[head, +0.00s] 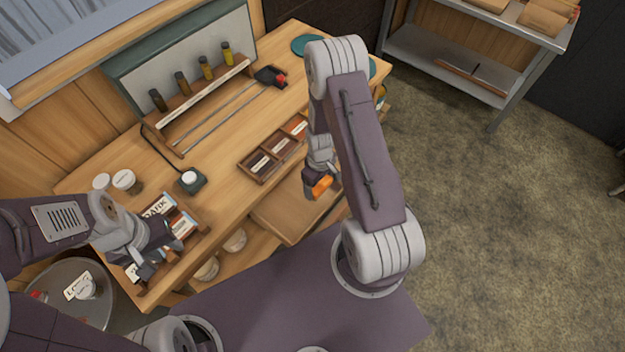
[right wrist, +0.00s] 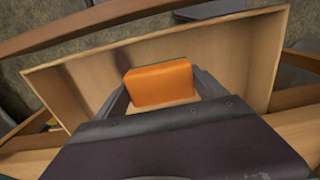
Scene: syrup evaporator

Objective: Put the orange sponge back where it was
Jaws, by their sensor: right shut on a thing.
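The orange sponge (head: 320,187) is between the fingers of my right gripper (head: 318,182), which is shut on it. In the right wrist view the sponge (right wrist: 160,85) is a plain orange block held between the two fingers (right wrist: 163,92). Behind it in that view is an open, shallow wooden drawer (right wrist: 232,58), with no other thing seen inside. In the head view the drawer (head: 285,218) is pulled out from the workbench, below and beside the right gripper. My left gripper (head: 158,255) is over the label tray at the left; its finger opening is unclear.
The workbench (head: 225,150) carries a three-part divided box (head: 272,152), a rack with several small bottles (head: 205,85), a small dark scale-like device (head: 190,181) and white jars (head: 123,180). The label tray (head: 190,213) stands at the near left edge. Open floor lies right.

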